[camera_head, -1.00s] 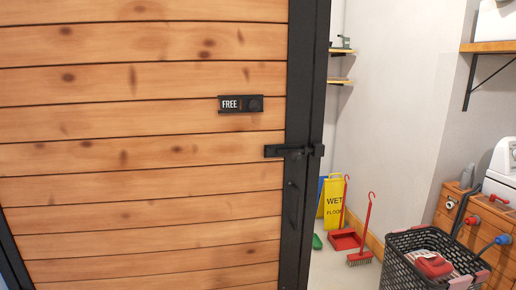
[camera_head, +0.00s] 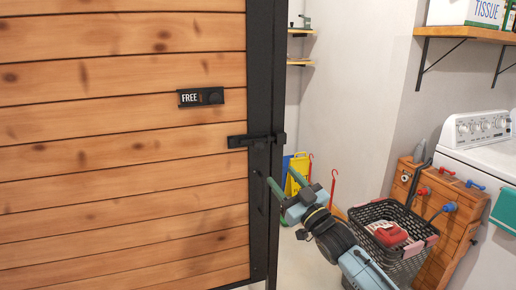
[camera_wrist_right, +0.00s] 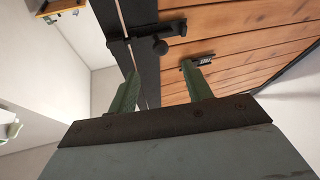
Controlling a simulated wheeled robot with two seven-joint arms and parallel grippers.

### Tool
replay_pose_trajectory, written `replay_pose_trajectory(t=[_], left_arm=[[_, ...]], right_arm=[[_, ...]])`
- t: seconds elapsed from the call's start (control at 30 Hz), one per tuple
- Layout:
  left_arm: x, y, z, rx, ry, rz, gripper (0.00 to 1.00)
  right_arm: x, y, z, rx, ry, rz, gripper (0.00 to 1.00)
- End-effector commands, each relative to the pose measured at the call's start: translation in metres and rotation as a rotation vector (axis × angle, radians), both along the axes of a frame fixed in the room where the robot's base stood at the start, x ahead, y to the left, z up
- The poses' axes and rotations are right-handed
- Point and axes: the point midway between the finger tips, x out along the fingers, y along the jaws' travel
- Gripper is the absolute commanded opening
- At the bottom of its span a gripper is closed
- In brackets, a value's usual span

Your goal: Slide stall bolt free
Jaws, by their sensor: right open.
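The black stall bolt (camera_head: 256,140) lies across the right edge of the wooden stall door (camera_head: 120,150), its right end over the black frame post. A small FREE indicator plate (camera_head: 201,97) sits above and left of it. My right gripper (camera_head: 300,183) is open and empty, below and right of the bolt in the head view. In the right wrist view the bolt (camera_wrist_right: 150,36) shows beyond the two green fingers (camera_wrist_right: 161,84), with a round knob on it. My left gripper is not in view.
A dark crate (camera_head: 402,235) with a red item stands right of my right arm, before a wooden cabinet (camera_head: 435,205) and a white washing machine (camera_head: 480,150). A yellow sign (camera_head: 297,172) and red-handled tools stand behind the gripper. A wall shelf (camera_head: 470,35) is at upper right.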

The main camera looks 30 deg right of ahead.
Motion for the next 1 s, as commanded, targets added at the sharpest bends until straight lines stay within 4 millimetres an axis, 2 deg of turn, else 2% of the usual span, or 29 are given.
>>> replay_pose_trajectory(t=[0.03,0.17,0.7,1.0], left_arm=[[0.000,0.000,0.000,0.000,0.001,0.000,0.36],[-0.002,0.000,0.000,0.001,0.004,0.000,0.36],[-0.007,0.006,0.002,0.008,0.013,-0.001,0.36],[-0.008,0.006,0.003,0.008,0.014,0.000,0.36]], right_arm=[[0.001,0.001,0.007,-0.002,-0.013,0.003,0.50],[0.012,0.001,0.013,-0.002,-0.018,0.003,0.50],[0.099,0.005,0.048,-0.002,-0.014,0.002,0.50],[0.121,0.005,0.055,-0.001,-0.012,0.002,0.50]])
